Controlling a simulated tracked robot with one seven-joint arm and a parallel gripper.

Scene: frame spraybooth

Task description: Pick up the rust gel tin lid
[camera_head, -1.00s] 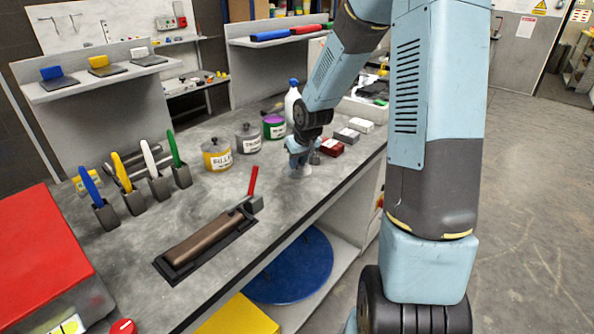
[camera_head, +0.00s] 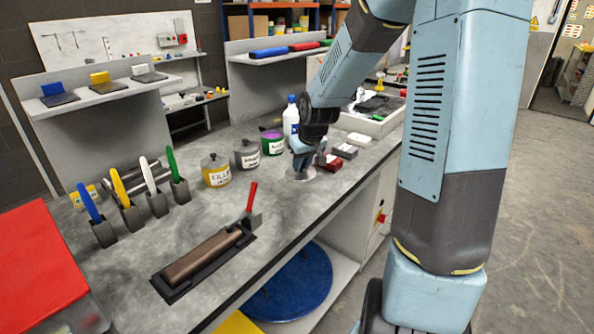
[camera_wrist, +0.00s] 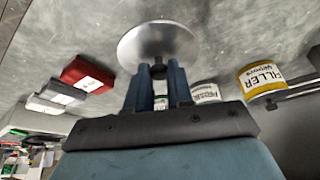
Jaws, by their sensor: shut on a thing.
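The lid (camera_wrist: 158,45) is a round grey metal disc with a small knob. It also shows in the head view as a pale disc (camera_head: 302,174) low at the bench's right side. My gripper (camera_wrist: 158,72) is shut on the knob, with its two blue fingers on either side; in the head view the gripper (camera_head: 302,160) is above the disc. I cannot tell whether the lid touches the bench. A green tin (camera_head: 272,144) with a purple open top stands behind, without a lid on it. Its label is too small to read.
A grey tin (camera_head: 247,154) and a yellow filler tin (camera_head: 215,172) stand left of the green tin. A white bottle (camera_head: 290,118) is behind.

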